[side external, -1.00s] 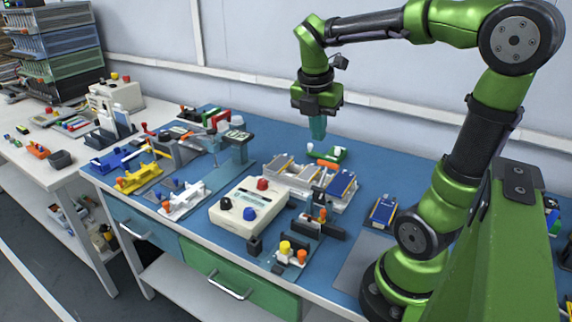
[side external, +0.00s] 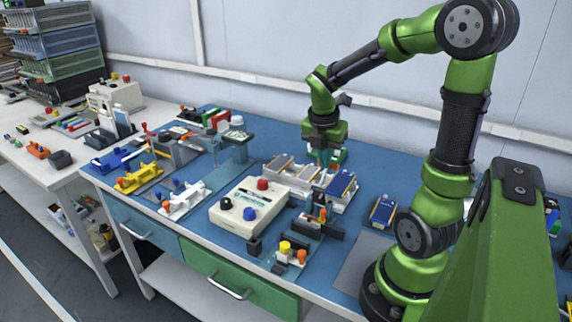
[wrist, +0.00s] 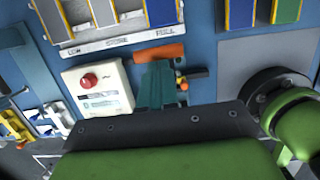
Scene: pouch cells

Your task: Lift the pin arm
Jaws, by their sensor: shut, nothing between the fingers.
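A small black bar with an orange part (side external: 322,228), which looks like the pin arm, stands at the front fixture right of the tester. In the wrist view a dark bar with orange bits (wrist: 188,80) lies just right of my fingers. An orange bar (wrist: 158,53) lies just beyond the fingertips there. My gripper (side external: 323,158) is shut and empty, pointing down; in the side view it appears against the back of the cell tray. Its teal fingers (wrist: 155,84) fill the middle of the wrist view. I cannot tell whether they touch anything.
The cell tray (wrist: 140,41) lies beyond my fingers. The cream tester (side external: 238,220) with coloured knobs is left of the front fixture. A loose cell (side external: 383,211) lies right of the tray. Coloured clamps (side external: 140,178) crowd the left of the blue bench.

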